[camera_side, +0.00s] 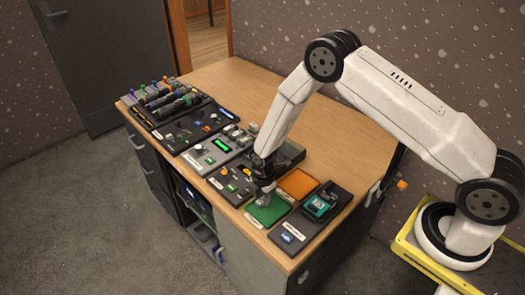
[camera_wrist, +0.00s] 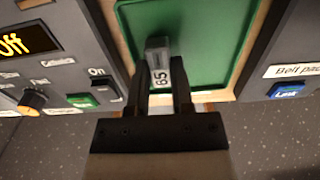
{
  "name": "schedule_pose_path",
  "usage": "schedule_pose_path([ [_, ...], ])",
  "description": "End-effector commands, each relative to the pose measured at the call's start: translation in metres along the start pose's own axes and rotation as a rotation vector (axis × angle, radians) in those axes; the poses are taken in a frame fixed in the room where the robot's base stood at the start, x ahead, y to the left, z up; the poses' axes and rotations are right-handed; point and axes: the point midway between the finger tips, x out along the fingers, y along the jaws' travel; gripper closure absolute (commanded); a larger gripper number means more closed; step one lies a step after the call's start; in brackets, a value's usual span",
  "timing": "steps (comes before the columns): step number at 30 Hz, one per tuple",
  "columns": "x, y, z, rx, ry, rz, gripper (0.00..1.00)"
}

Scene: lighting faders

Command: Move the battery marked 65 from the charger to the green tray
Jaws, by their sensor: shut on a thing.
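The battery marked 65 (camera_wrist: 158,62) is a small grey block with a white label, seen in the wrist view between my gripper's fingers. My gripper (camera_wrist: 162,90) is shut on it. The battery is over the green tray (camera_wrist: 205,60), near the tray's front edge; I cannot tell whether it touches the tray. In the side view my gripper (camera_side: 264,190) is at the upper part of the green tray (camera_side: 268,213), and the battery is too small to make out clearly. I cannot identify the charger for certain.
An orange tray (camera_side: 298,184) lies behind the green tray.

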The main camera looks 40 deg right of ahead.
Motion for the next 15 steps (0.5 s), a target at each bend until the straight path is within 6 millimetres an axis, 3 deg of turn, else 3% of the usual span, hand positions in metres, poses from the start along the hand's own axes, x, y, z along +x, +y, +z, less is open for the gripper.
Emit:
schedule_pose_path([
  [5,0.0029,-0.0001,0.0,0.0,0.0,0.0,1.0],
  [6,0.0031,0.0,0.0,0.0,0.0,0.0,0.66],
  [9,0.0028,0.0,0.0,0.0,0.0,0.0,0.37],
  [15,0.0024,0.0013,0.0,0.0,0.0,0.004,0.37],
])
